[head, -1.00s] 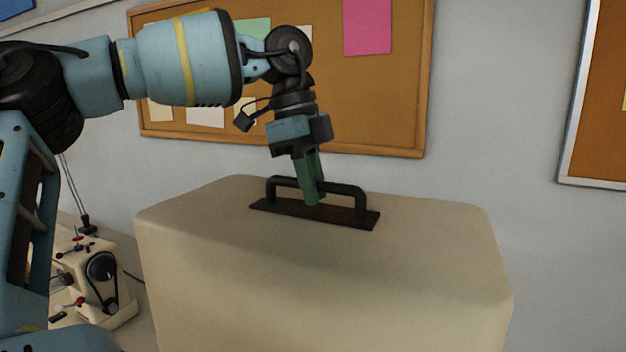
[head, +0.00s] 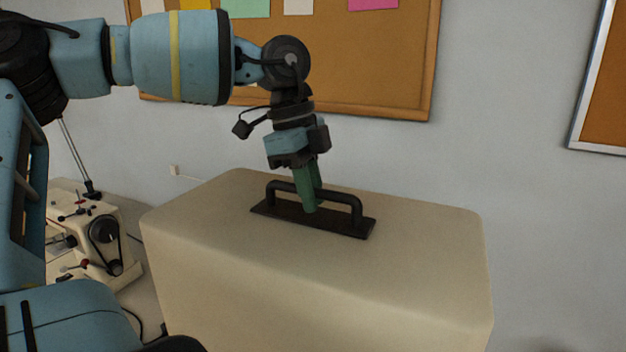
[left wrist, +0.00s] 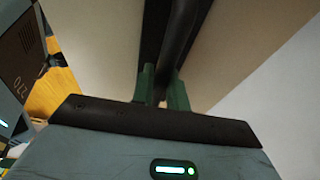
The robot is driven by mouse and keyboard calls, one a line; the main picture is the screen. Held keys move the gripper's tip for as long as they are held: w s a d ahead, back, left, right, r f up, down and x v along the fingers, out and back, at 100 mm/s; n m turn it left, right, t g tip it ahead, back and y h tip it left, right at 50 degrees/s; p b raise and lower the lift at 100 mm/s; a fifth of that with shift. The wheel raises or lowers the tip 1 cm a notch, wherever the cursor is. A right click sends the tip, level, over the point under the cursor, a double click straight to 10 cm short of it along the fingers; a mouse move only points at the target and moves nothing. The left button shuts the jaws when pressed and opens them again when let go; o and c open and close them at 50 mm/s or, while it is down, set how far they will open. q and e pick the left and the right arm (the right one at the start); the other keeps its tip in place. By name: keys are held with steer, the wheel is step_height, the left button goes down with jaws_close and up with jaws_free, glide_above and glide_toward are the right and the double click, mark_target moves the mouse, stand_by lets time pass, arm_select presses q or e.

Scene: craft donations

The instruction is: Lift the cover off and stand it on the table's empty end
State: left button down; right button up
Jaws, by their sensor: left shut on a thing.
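The cover (head: 330,285) is a large beige box-like shell with rounded edges, filling the lower middle of the head view. A dark handle (head: 345,207) on a flat plate is fixed to its top. My left gripper (head: 310,205) comes down on the handle from above, and its green fingers are shut on the handle's bar. The left wrist view shows the bar (left wrist: 178,45) between the green fingers. The cover's lower edge is out of view, so I cannot tell whether it touches anything below. My right gripper is not in view.
A cream sewing machine (head: 95,240) with a dark handwheel stands left of the cover, partly behind my arm. A cork board (head: 350,60) hangs on the wall behind. A second framed board (head: 605,100) is at the right. The table's empty end is not visible.

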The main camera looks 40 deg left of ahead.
mark_target(310, 216)
arm_select(q)
steer(key=shift+r, duration=0.1)
stand_by(0.4)
steer(key=shift+a+b+x, duration=0.25)
steer(key=shift+b+x, duration=0.05)
steer(key=shift+x, duration=0.9)
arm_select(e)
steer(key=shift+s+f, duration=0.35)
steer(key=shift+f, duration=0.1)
arm_select(q)
steer(key=shift+s, duration=0.1)
